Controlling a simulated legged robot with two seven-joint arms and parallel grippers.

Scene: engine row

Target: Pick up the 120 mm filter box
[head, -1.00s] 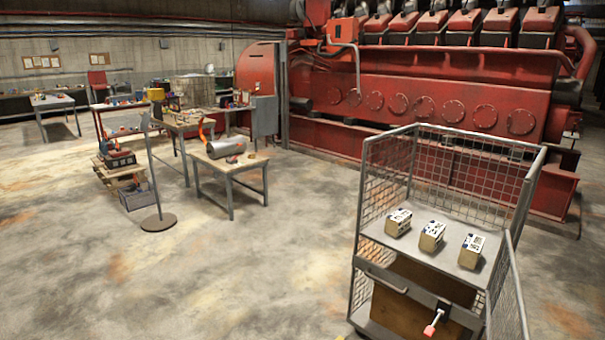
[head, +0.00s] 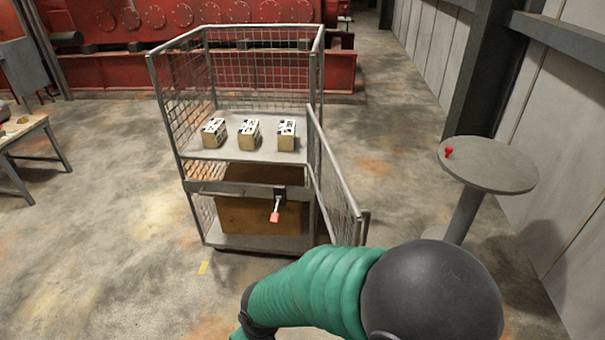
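Three small tan boxes with black-and-white printed tops stand in a row on the upper shelf (head: 190,152) of a grey wire-mesh cage trolley. They are a left box (head: 214,132), a middle box (head: 249,134) and a right box (head: 286,134). I cannot read a size on any of them, so I cannot tell which is the 120 mm filter box. Part of my own arm, green and black, shows at the bottom right. Neither gripper is in view.
The trolley's mesh gate (head: 338,190) stands swung open on its right side. A red-tipped latch (head: 276,212) hangs at its front. A large brown box (head: 245,215) sits on the lower deck. A round grey table (head: 488,165) with a small red item (head: 449,152) stands right.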

